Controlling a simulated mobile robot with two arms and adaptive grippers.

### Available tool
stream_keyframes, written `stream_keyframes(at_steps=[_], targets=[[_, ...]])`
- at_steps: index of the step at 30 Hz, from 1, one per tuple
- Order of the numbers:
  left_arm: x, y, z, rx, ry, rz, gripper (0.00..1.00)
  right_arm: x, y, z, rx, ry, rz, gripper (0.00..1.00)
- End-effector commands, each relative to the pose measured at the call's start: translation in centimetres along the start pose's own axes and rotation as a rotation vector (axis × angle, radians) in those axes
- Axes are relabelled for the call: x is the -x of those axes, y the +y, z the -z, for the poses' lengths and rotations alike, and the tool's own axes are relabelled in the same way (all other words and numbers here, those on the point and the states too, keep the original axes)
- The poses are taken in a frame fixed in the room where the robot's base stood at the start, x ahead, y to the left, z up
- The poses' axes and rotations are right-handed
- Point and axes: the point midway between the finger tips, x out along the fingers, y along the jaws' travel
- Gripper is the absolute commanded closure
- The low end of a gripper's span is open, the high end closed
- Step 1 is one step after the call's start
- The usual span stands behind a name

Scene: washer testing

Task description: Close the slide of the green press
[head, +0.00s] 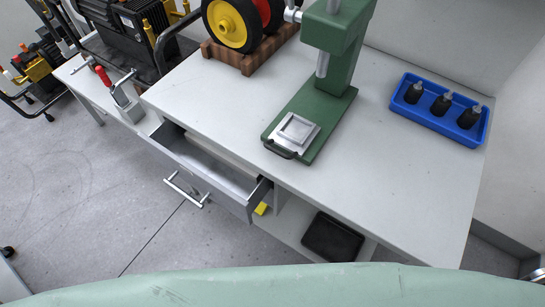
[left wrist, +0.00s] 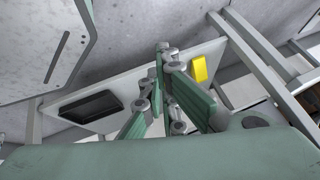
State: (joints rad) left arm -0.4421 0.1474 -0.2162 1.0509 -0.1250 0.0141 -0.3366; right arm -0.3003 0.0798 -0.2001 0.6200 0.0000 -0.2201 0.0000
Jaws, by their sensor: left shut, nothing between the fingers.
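The green press (head: 341,70) stands on the white workbench in the head view, its ram hanging over the back part of its green base. Its slide, a silver square plate (head: 294,131) with a raised frame and a dark handle at its front end, sits at the front of the base, pulled out from under the ram. My left gripper (left wrist: 161,80) shows only in the left wrist view. It is shut and empty, with the low shelf beyond it, and the press does not show there. My right gripper is in neither view.
An open drawer (head: 212,172) juts from the bench front, left of the press. A blue tray (head: 440,107) with black parts stands at right. A yellow-wheeled machine (head: 231,26) on a wooden base is behind left. The bench (head: 400,180) right of the press is clear.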

Motion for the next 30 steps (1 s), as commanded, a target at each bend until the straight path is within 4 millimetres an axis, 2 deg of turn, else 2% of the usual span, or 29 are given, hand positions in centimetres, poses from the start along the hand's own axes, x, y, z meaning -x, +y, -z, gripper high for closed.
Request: stream_keyframes(at_steps=[5,8,10,11,12,14,15,18,21,24,27,30], targets=[[1.1,-2.3,5.6,-0.182,0.172,0.076,1.00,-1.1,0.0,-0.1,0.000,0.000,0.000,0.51],[2.6,-3.6,9.8,-0.312,0.292,0.141,1.00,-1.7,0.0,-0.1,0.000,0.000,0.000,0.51],[4.5,-4.5,13.4,-0.427,0.395,0.206,1.00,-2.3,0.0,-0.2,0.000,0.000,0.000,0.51],[5.6,-4.9,15.2,-0.481,0.444,0.241,1.00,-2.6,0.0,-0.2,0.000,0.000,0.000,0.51],[7.5,-5.4,17.8,-0.561,0.517,0.295,1.00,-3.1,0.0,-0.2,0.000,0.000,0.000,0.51],[10.8,-5.9,21.7,-0.681,0.626,0.387,1.00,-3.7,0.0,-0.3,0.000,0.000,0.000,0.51],[13.1,-6.1,24.0,-0.756,0.693,0.452,1.00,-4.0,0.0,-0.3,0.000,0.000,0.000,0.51],[18.6,-6.2,28.5,-0.900,0.825,0.600,1.00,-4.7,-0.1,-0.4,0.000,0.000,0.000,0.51],[23.0,-6.2,31.4,-0.997,0.913,0.719,1.00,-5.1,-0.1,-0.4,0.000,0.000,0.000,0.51],[25.9,-6.1,33.0,-1.052,0.964,0.797,1.00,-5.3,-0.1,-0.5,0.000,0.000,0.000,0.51],[27.1,-6.1,33.9,-1.074,0.985,0.832,1.00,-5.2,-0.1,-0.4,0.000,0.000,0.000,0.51],[27.1,-6.2,34.9,-1.076,0.989,0.839,1.00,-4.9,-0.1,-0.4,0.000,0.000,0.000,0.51]])
